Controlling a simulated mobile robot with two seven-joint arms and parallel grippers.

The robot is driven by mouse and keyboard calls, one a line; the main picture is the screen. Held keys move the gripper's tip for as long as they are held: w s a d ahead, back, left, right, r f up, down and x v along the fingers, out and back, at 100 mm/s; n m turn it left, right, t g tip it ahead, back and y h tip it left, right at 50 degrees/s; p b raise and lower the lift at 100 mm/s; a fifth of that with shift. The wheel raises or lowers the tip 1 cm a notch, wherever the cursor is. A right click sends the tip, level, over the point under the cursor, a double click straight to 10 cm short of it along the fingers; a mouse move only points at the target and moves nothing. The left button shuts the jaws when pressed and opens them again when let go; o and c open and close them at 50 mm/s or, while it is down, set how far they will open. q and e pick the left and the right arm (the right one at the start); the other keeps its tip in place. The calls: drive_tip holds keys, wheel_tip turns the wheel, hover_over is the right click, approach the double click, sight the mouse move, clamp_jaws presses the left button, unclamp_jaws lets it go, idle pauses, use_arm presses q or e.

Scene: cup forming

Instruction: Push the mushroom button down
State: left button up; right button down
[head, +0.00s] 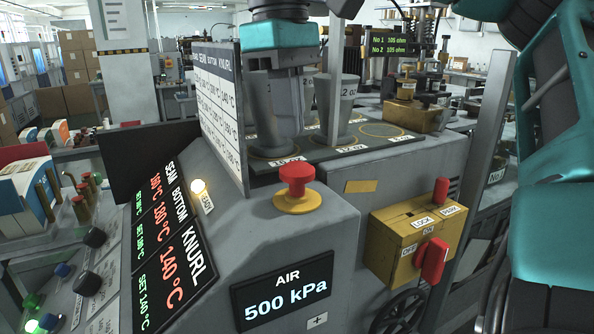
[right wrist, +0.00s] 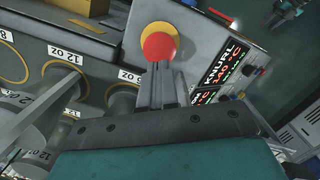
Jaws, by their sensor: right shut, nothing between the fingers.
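The red mushroom button (head: 297,178) sits on a round yellow base (head: 297,203) on the sloped grey machine top, above the AIR 500 kPa display. My right gripper (head: 290,135) comes down from the top of the head view, with its fingers just above and behind the button in the picture. In the right wrist view the closed fingers (right wrist: 158,70) point at the red button (right wrist: 159,46) and overlap its lower edge in the picture. I cannot tell whether they touch it. The fingers hold nothing. My left gripper is not in view.
Grey cups (head: 343,95) stand on the labelled plate behind the button. A tall white settings board (head: 215,105) rises to the left of the gripper. A yellow box with red knobs (head: 408,245) is at the right. A lit READY lamp (head: 199,187) is left of the button.

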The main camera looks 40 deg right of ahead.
sight(294, 164)
drive_tip(key=shift+s+d+f, duration=0.1)
drive_tip(key=shift+f, duration=1)
drive_tip(key=shift+s+f, duration=0.1)
drive_tip(key=shift+f, duration=0.95)
drive_tip(key=shift+w+a+r, duration=0.15)
drive_tip(key=shift+w+r, duration=0.1)
drive_tip(key=shift+w, duration=0.3)
drive_tip(key=shift+w+a+r, duration=0.1)
drive_tip(key=shift+w+r, duration=0.15)
drive_tip(key=shift+w, duration=0.3)
drive_tip(key=shift+r, duration=0.25)
